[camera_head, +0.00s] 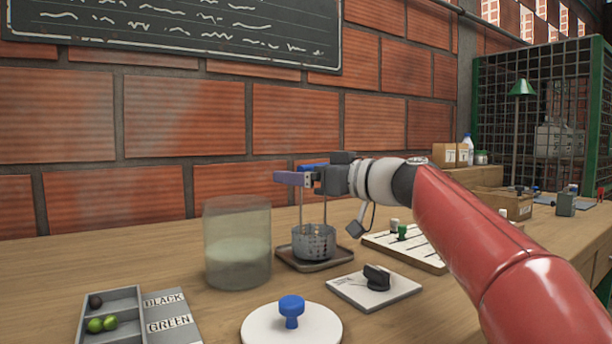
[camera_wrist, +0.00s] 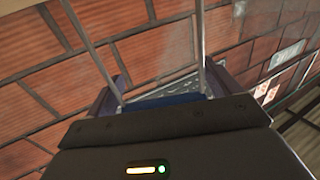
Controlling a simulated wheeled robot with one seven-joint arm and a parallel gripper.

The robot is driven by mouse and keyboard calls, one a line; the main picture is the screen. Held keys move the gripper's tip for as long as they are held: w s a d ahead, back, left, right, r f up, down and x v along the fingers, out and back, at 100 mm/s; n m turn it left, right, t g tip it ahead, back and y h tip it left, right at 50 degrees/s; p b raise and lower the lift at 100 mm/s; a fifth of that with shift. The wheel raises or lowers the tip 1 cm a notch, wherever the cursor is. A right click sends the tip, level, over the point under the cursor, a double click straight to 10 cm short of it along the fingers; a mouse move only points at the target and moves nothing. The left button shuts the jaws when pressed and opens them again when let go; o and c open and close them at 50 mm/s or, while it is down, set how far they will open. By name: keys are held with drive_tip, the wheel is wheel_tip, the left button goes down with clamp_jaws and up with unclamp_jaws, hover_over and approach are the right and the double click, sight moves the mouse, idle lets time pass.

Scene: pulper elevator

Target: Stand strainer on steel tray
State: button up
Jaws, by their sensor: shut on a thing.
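The strainer (camera_head: 314,243) is a perforated metal basket with tall thin rods rising to a blue grip (camera_head: 314,167). It hangs or stands upright over the steel tray (camera_head: 283,255), a dark shallow tray on the bench. I cannot tell whether its base touches the tray. My gripper (camera_head: 298,178), with purple fingers, is shut on the strainer's grip at the top of the rods. In the wrist view the blue grip (camera_wrist: 170,100) lies between the fingers, partly hidden by my gripper body, with two rods running up from it.
A glass jar (camera_head: 237,243) of cloudy liquid stands close left of the tray. A white plate with a black knob (camera_head: 375,277), a white lid with a blue knob (camera_head: 291,312), a sorting box (camera_head: 110,320) and a white board with pegs (camera_head: 403,245) surround it. A brick wall is behind.

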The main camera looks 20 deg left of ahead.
drive_tip(key=o, duration=0.9)
drive_tip(key=b+v, duration=0.1)
drive_tip(key=v, duration=0.6)
drive_tip(key=shift+s+d+b, duration=0.15)
drive_tip(key=shift+d+b, duration=0.15)
drive_tip(key=shift+d, duration=0.05)
drive_tip(key=shift+r, duration=0.1)
